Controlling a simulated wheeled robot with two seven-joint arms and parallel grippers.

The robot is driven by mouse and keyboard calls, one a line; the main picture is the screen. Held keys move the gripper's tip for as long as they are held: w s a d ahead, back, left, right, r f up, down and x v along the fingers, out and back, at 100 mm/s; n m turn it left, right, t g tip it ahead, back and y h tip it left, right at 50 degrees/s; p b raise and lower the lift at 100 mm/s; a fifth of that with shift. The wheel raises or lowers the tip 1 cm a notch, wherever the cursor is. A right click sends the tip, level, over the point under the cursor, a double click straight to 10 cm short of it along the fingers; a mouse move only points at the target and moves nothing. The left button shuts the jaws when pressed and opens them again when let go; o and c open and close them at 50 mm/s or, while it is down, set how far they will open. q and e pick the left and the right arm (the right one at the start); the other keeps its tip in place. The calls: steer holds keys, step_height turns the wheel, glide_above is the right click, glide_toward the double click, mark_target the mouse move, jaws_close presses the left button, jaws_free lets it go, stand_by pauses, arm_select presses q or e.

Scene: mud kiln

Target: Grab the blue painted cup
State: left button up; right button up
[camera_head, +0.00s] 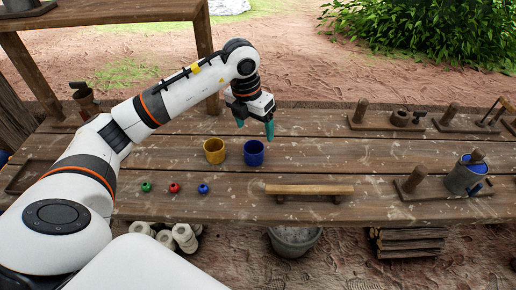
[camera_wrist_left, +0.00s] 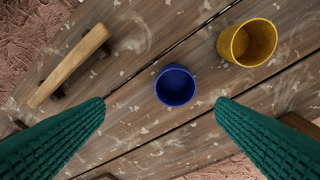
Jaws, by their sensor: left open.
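The blue painted cup (camera_head: 254,152) stands upright on the wooden table (camera_head: 330,150), just right of a yellow cup (camera_head: 214,150). In the left wrist view the blue cup (camera_wrist_left: 175,86) shows from above, between and beyond my left fingertips, and the yellow cup (camera_wrist_left: 247,42) is at the upper right. My left gripper (camera_head: 255,129) points down above the table, close to the blue cup and slightly behind it in the head view. Its green fingers (camera_wrist_left: 160,103) are spread and empty. My right gripper is not in view.
A wooden bar on feet (camera_head: 309,190) lies near the table's front edge. Small green (camera_head: 147,187), red (camera_head: 174,188) and blue (camera_head: 203,189) items sit to the left. A blue-topped can (camera_head: 464,176) stands on a wooden stand at the right.

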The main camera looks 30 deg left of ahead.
mark_target(253, 147)
arm_select(q)
steer(key=shift+a+f+y, duration=0.4)
steer(key=shift+a, duration=0.45)
steer(key=f, duration=0.3)
steer(key=f+p, duration=0.1)
steer(key=f, duration=0.1)
steer(key=shift+w, duration=0.35)
steer(key=f, duration=0.2)
steer(key=w+f+p, duration=0.1)
steer(key=f, duration=0.2)
steer(key=shift+d+f, duration=0.1)
steer(key=shift+f, duration=0.2)
steer(key=shift+r, duration=0.1)
steer(key=c, duration=1.1)
